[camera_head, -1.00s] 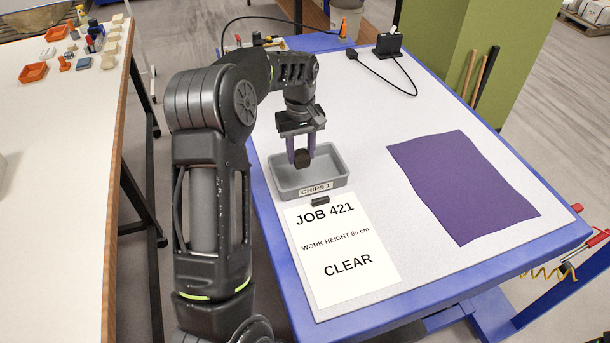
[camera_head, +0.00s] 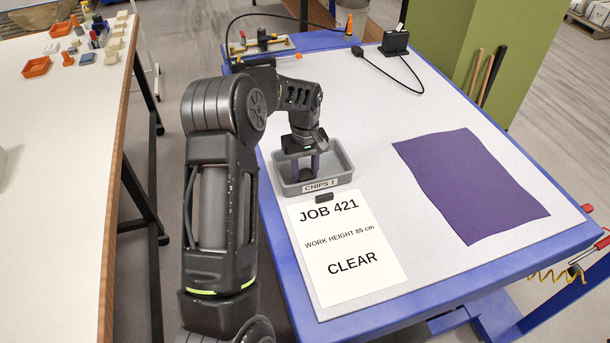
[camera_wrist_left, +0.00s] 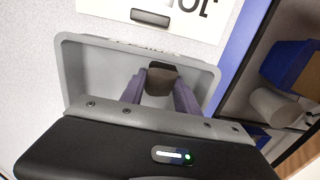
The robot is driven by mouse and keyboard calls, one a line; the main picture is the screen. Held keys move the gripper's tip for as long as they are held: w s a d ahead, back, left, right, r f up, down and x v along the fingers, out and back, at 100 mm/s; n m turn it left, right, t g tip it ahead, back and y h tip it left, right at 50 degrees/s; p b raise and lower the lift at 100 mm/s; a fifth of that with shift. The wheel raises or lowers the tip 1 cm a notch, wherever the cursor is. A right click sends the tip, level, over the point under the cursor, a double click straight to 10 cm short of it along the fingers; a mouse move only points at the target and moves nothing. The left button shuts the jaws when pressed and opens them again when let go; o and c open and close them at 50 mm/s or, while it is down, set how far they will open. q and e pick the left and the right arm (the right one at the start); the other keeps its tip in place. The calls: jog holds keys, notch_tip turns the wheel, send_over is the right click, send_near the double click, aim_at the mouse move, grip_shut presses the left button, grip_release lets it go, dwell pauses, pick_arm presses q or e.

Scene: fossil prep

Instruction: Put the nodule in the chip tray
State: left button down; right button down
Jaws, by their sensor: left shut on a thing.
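The nodule (camera_head: 306,175) is a small dark brown lump, partly hidden in the head view by the fingers of my left gripper (camera_head: 305,170). My left gripper is shut on it, low inside the grey chip tray (camera_head: 333,183) labelled "CHIPS 1". In the left wrist view the nodule (camera_wrist_left: 161,78) sits between the two purple-grey fingertips, within the outline of the tray (camera_wrist_left: 75,70). I cannot tell whether the nodule touches the tray floor. My right gripper is not in view.
A white sheet (camera_head: 346,245) reading "JOB 421" lies in front of the tray, with a small dark block (camera_head: 324,198) between them. A purple mat (camera_head: 470,185) lies to the right. A black device with a cable (camera_head: 394,43) stands at the back.

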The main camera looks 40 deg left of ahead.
aim_at(305, 174)
pick_arm(q)
jog(key=shift+r, duration=0.1)
jog(key=shift+f, duration=0.2)
jog(key=c, duration=0.9)
grip_release()
jog(key=shift+r, duration=0.1)
jog(key=shift+r, duration=0.2)
notch_tip(305, 174, up, 4)
jog(key=p, duration=0.2)
jog(key=shift+f+p, duration=0.1)
jog(key=shift+p, duration=0.2)
notch_tip(305, 174, up, 8)
